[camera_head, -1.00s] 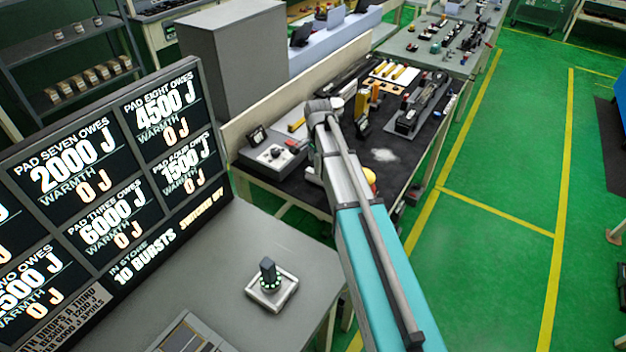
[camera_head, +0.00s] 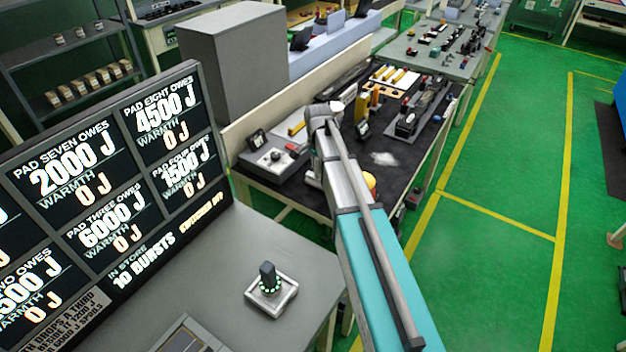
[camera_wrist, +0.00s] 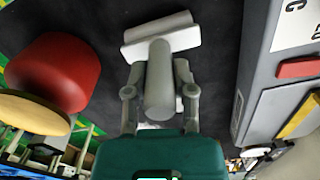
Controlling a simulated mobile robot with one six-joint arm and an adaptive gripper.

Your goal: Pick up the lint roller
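The lint roller shows in the wrist view as a white roller head (camera_wrist: 162,35) with a grey cylindrical handle (camera_wrist: 159,82) pointing toward the camera. The head appears to be over the dark mat. My gripper (camera_wrist: 159,70) has one grey finger on each side of the handle. A narrow gap seems to show beside the handle, so the fingers look open around it; contact at the tips is hard to see. In the head view my arm (camera_head: 365,230) hides the gripper and most of the roller.
A red cylinder (camera_wrist: 55,72) and a yellow disc (camera_wrist: 33,112) are close on the left in the wrist view. A grey case (camera_wrist: 262,75) with a red block (camera_wrist: 300,68) stands close on the right. A large display (camera_head: 110,200) and a grey knob unit (camera_head: 270,285) are nearer the body.

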